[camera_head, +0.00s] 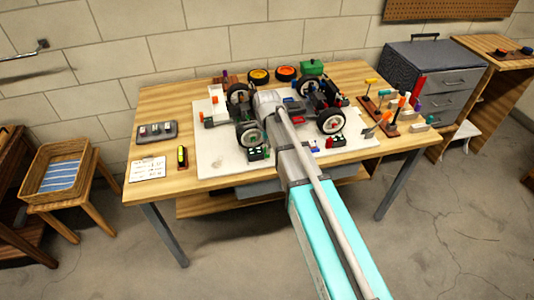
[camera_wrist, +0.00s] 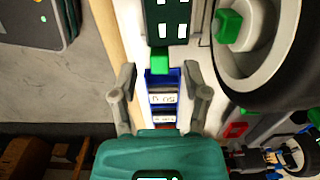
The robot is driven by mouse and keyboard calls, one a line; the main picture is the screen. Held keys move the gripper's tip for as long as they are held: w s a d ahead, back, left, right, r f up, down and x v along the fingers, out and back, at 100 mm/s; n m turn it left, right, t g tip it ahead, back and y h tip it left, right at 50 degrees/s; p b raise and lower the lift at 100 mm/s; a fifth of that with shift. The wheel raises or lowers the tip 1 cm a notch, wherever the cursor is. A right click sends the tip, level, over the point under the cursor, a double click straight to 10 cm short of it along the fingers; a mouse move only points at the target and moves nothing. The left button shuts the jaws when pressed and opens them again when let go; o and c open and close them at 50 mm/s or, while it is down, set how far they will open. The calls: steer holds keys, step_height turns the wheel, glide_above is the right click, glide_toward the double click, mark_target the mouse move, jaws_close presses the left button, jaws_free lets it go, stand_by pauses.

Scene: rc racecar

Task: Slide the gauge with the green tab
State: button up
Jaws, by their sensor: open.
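In the wrist view the gauge (camera_wrist: 162,98) is a narrow blue-framed piece with white lettered labels. Its green tab (camera_wrist: 160,60) is at the upper end, right by a dark green plate with white squares (camera_wrist: 167,24). My gripper (camera_wrist: 159,76) is open, with one grey finger on each side of the gauge and tab. Gaps show beside both fingers, and nothing is gripped. Whether the fingers are level with the tab in height I cannot tell. In the head view my arm hides the gauge and fingers; the dark plate (camera_head: 258,153) shows left of the arm.
A wheel with a green nut (camera_wrist: 256,40) stands close right of the gripper. The car chassis (camera_head: 290,107) is on a white mat (camera_head: 213,160) on the wooden table (camera_head: 350,75). Tool racks (camera_head: 381,119) are at the right. The table edge and floor are left in the wrist view.

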steer(key=shift+f+b, duration=0.8)
steer(key=shift+f, duration=0.3)
jaws_close()
